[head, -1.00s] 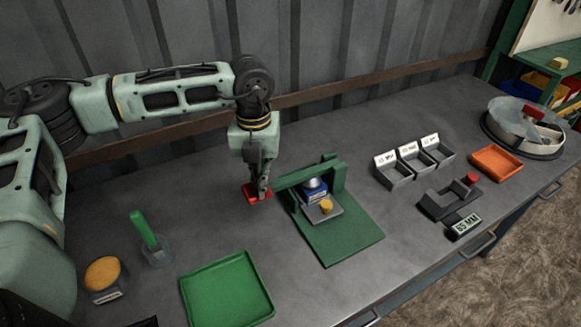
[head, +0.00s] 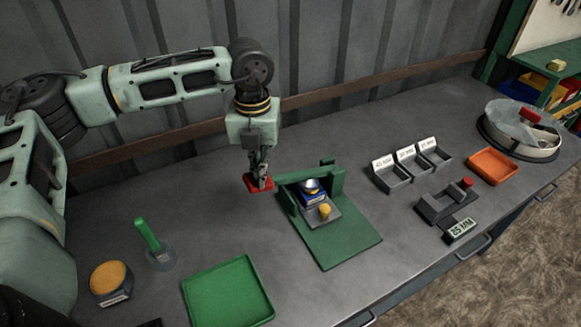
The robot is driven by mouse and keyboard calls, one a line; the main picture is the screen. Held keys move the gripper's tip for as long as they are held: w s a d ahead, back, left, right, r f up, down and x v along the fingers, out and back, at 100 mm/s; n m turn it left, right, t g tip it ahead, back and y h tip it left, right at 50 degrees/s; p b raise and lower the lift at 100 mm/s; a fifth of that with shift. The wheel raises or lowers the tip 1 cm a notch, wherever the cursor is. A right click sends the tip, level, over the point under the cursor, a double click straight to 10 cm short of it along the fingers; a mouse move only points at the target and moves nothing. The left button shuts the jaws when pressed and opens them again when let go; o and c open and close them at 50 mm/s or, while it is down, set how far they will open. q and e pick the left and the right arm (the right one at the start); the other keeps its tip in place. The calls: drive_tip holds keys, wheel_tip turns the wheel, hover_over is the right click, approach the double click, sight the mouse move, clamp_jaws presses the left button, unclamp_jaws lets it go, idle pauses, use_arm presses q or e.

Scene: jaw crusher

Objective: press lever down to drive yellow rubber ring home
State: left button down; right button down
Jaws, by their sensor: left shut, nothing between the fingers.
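The green press (head: 345,240) stands mid-bench, with a green lever arm across its back. The lever's red pad (head: 256,184) sticks out to the left. My left gripper (head: 263,186) points down with shut, empty fingers at the red pad; whether it touches the pad is not clear. A blue block with a silver dome (head: 312,187) sits under the lever. A small yellow piece (head: 324,211) is on the grey plate in front of it; I cannot tell whether it is the rubber ring. My right gripper is not in view.
A green tray (head: 228,291), a dish with a yellow top (head: 108,278) and a green-handled tool (head: 147,235) in a clear cup are at the front left. Labelled grey bins (head: 391,176), a grey gauge (head: 440,204) and an orange tray (head: 493,165) stand to the right.

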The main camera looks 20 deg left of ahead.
use_arm(q)
drive_tip(key=shift+r+p, duration=1.45)
drive_tip(key=shift+r, duration=1.5)
